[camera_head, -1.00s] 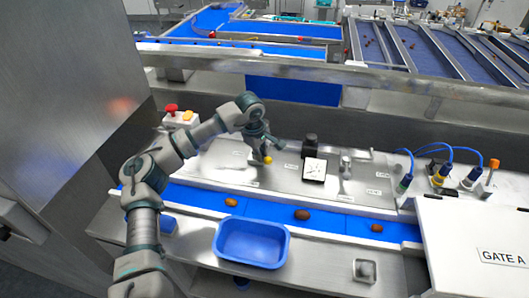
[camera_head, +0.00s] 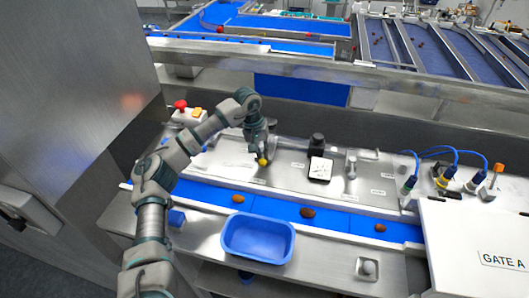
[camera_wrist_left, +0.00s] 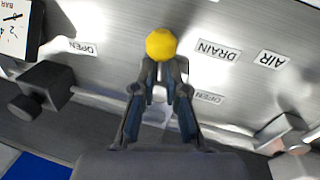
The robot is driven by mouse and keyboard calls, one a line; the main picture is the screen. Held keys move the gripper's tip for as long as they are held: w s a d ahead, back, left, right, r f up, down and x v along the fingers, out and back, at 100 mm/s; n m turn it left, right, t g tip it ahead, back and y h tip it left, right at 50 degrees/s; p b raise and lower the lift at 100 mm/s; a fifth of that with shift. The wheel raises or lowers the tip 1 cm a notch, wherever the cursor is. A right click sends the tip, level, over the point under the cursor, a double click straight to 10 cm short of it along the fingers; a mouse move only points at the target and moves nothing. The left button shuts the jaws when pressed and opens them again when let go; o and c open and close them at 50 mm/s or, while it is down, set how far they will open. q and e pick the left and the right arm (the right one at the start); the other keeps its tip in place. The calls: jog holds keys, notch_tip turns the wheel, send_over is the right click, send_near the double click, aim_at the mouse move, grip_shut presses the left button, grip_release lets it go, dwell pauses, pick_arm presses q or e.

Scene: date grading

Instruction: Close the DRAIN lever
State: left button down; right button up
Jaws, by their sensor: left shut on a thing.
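The DRAIN lever's yellow knob (camera_head: 263,161) stands over the steel panel at the back of the bench. My left gripper (camera_head: 261,153) is shut on it, reaching down from above. In the left wrist view the yellow knob (camera_wrist_left: 161,44) sits at the tips of my closed fingers (camera_wrist_left: 163,72). The DRAIN label (camera_wrist_left: 219,50) is right of the knob, with an OPEN label (camera_wrist_left: 208,97) below it. The lever's shaft is hidden behind the fingers. My right gripper is not in view.
A dial gauge (camera_head: 320,169) and black knob (camera_head: 317,142) stand right of the gripper. Another small valve handle (camera_head: 351,165) is farther right. A blue belt (camera_head: 275,207) with dates crosses in front, before a blue tub (camera_head: 230,238). A red button box (camera_head: 184,115) stands left.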

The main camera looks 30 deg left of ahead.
pick_arm(q)
jog(key=shift+w+a+r+m, duration=0.1)
jog(key=shift+a+r+m, duration=0.15)
jog(key=shift+m, duration=0.55)
jog(key=c, duration=1.3)
grip_release()
jog(key=shift+o, duration=0.4)
jog(key=shift+w+a+f, duration=0.2)
jog(key=shift+w+f, duration=0.1)
jog(key=shift+w, duration=0.1)
notch_tip(320, 180, up, 12)
jog(key=a, duration=0.2)
jog(key=shift+s+f, duration=0.2)
jog(key=shift+s, duration=0.05)
jog(key=shift+a, duration=0.15)
